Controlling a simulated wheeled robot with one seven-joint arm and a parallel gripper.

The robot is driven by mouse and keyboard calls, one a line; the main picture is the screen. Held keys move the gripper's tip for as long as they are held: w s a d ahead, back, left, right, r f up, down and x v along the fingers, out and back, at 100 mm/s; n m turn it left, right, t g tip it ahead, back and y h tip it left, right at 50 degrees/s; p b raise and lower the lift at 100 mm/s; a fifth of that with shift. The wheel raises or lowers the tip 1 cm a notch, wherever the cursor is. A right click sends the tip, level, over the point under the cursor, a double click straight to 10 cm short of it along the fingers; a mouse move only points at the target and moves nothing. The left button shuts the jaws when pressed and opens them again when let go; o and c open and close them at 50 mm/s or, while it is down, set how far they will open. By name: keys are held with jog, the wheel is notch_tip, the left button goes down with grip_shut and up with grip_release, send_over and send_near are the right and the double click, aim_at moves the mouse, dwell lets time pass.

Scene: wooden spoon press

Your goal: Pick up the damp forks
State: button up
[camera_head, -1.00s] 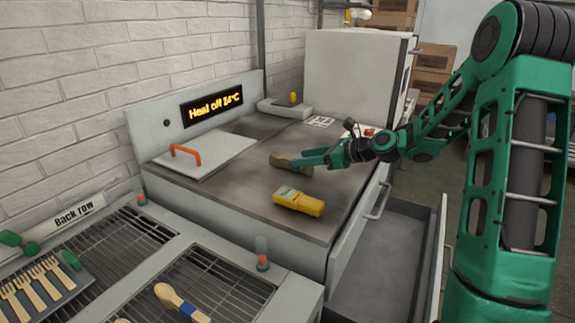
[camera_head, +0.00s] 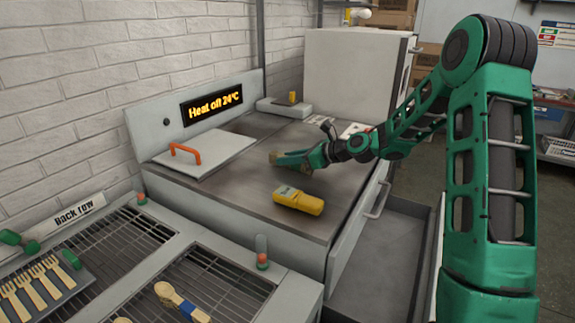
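Several pale wooden forks (camera_head: 34,283) lie side by side on a dark grey tray at the lower left, above the back-row grating. Whether they are damp does not show. My gripper (camera_head: 284,160) is far from them, low over the metal worktop. Its green fingers point left and cover most of a small olive-brown piece (camera_head: 274,157) at their tips. I cannot tell what this piece is, or whether the fingers are open or shut on it.
A yellow handheld device (camera_head: 298,201) lies in front of my gripper. A plate with an orange handle (camera_head: 185,153) lies to the left. A wooden spoon with a blue band (camera_head: 177,298) rests on the front grating. An open drawer (camera_head: 375,262) juts out at the right.

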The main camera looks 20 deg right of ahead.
jog(key=c, duration=0.4)
jog(key=shift+r, duration=0.55)
jog(key=r, duration=0.1)
jog(key=s+r, duration=0.1)
jog(key=r, duration=0.1)
jog(key=shift+r, duration=0.3)
jog(key=s+r, duration=0.2)
jog(key=s, duration=0.1)
jog(key=s+a+r, duration=0.1)
jog(key=s+r, duration=0.1)
jog(key=s, duration=0.2)
jog(key=s+r, duration=0.2)
jog(key=s, duration=0.1)
jog(key=shift+s+a+r, duration=0.15)
jog(key=shift+s+a, duration=0.1)
jog(key=shift+s, duration=0.05)
